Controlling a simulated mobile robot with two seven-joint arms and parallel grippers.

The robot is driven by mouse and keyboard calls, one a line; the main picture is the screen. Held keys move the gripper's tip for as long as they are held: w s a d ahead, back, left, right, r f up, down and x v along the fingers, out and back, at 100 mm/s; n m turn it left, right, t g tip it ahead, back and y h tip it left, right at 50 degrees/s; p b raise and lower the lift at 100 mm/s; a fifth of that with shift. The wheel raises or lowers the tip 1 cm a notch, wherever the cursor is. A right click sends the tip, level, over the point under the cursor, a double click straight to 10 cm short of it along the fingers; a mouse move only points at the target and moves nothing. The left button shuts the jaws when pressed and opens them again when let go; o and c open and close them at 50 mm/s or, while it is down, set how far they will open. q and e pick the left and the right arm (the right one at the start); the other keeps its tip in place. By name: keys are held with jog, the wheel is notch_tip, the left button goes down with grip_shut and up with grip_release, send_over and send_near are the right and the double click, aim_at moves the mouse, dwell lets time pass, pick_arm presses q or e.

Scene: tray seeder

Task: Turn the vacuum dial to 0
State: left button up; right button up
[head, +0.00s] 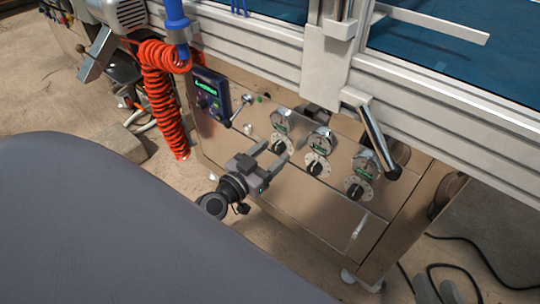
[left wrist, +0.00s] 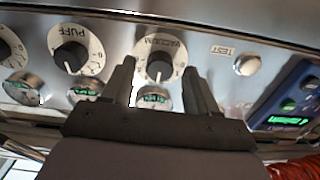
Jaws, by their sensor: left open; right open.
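The vacuum dial (head: 279,143) is the leftmost of three black knobs on white scale plates on the metal front panel. In the left wrist view, the dial (left wrist: 159,64) shows upside down with the word VACUUM; its white pointer mark points down in that picture. The scale numbers are too small to read surely. My left gripper (head: 273,152) is open, its fingers reaching toward the panel. In the left wrist view, the fingertips (left wrist: 158,75) stand on either side of the dial, with a gap to the knob. My right gripper is not in view.
The PUFF dial (left wrist: 70,55) and another dial (head: 357,188) are close by. Round gauges (head: 321,140) sit above the dials. A TEST button (left wrist: 247,65), a blue control box (head: 208,97) and a lever (head: 242,110) are beside it. Red coiled hose (head: 160,95) hangs at left.

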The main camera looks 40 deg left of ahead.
pick_arm(q)
jog(key=shift+c, duration=0.3)
jog(key=c, duration=1)
